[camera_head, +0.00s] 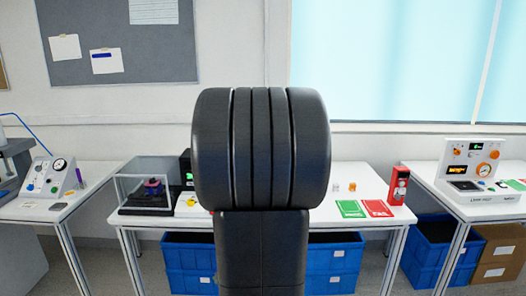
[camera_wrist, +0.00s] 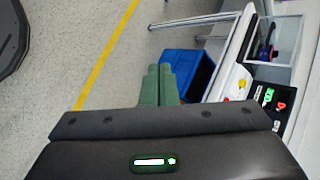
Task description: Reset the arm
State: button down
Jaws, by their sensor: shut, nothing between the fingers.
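My gripper (camera_wrist: 159,70) shows in the wrist view as two green fingers lying together, shut and empty. It points out over the floor beside a blue crate (camera_wrist: 187,68) and touches nothing that I can see. In the head view my own black arm stands upright in the middle and hides the centre of the white table (camera_head: 345,183); the gripper does not show there. A black box with a green display (camera_wrist: 267,98) and a white panel with a yellow part (camera_wrist: 240,82) sit on the table, right of the gripper in the wrist view.
A clear case (camera_head: 146,187) stands on the table's left. Green (camera_head: 351,209) and red (camera_head: 377,208) mats and a red device (camera_head: 398,186) are on its right. Instrument panels stand on side tables, left (camera_head: 52,175) and right (camera_head: 473,165). Blue crates (camera_head: 334,262) fill space below. Floor (camera_wrist: 60,50) left of the gripper is mostly clear.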

jog(key=s+d+n+g+h, duration=0.1)
jog(key=s+d+n, duration=0.1)
jog(key=s, duration=0.4)
jog(key=shift+d+f, duration=0.2)
jog(key=shift+d, duration=0.25)
